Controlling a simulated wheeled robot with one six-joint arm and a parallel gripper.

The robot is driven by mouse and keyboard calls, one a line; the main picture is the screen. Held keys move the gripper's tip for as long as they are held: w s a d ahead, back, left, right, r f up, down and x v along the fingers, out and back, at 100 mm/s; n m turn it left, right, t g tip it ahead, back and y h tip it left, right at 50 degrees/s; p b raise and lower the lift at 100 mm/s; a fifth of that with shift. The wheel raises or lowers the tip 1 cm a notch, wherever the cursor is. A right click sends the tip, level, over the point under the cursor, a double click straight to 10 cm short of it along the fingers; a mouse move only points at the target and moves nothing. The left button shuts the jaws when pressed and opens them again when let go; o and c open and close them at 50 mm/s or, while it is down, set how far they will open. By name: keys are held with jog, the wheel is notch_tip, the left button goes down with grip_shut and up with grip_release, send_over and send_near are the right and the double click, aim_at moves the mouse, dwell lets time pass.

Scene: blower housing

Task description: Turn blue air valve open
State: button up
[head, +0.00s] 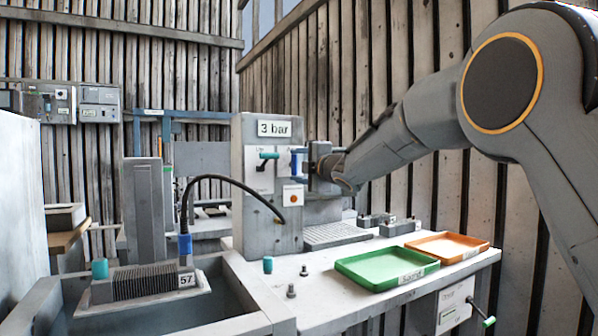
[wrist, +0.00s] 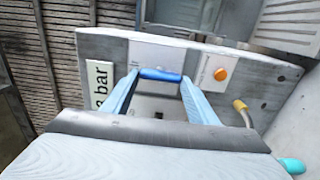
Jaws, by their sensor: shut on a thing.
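The blue air valve handle (wrist: 160,75) sits on the front of a grey panel box (head: 258,205) marked "3 bar". My gripper (wrist: 159,77) is shut on it, with one pale blue finger at each end of the handle. In the head view the blue handle (head: 293,163) shows as a small upright strip on the panel, partly covered by my gripper (head: 304,165), which reaches in from the right. The handle's pivot and any open or closed marks cannot be made out.
A teal lever (head: 268,156) is left of the blue handle. An orange button (head: 293,195) is below it, and a black hose (head: 235,183) plugs into the panel. A green tray (head: 385,268) and an orange tray (head: 447,247) lie on the bench (head: 330,300).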

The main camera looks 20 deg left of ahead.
jog(key=shift+s+f, duration=0.1)
dwell(0.3)
jog(key=o, duration=1)
jog(key=shift+a, duration=0.1)
jog(key=shift+o, duration=0.2)
jog(key=shift+s+d, duration=0.1)
jog(key=shift+d, duration=0.25)
jog(key=b+v, duration=0.1)
jog(key=v, duration=0.6)
jog(key=shift+s, duration=0.2)
jog(key=shift+d, duration=0.1)
